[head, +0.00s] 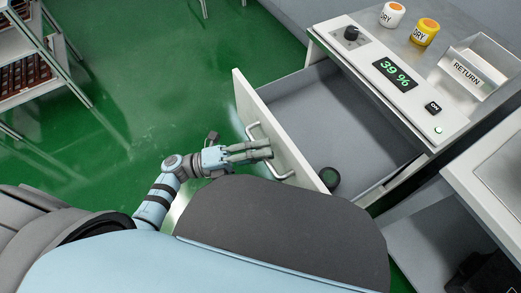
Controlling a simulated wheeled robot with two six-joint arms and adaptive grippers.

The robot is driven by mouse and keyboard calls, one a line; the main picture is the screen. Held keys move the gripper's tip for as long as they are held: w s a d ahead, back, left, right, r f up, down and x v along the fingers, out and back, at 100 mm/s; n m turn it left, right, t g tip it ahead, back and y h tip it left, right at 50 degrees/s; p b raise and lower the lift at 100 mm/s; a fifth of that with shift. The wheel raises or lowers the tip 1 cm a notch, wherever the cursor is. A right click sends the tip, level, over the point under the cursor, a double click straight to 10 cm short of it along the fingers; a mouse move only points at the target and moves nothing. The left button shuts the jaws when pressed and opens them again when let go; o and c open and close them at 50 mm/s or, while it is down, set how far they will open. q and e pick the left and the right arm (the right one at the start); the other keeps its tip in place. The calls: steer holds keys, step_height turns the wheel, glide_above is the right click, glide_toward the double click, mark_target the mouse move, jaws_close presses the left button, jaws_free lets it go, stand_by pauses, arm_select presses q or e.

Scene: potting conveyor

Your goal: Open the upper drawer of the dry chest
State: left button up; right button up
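The dry chest (330,42) stands at the right, with a panel reading 39 %. Its upper drawer (318,112) is pulled well out toward the left, and its grey inside shows. The white drawer front (262,115) carries a bar handle (284,175). My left gripper (268,149) is at the middle of this handle, its two fingers close together around the bar; the fingers hide part of it. My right gripper is not in view.
A dark round object (329,178) shows at the drawer's near front corner. A white jar (392,14), a yellow jar (423,33) and a RETURN bin (468,72) are on the chest top. A shelf rack (48,62) stands far left. Green floor (160,80) between is clear.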

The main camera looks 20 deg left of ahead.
arm_select(q)
steer(key=shift+a, duration=0.1)
steer(key=v, duration=1.2)
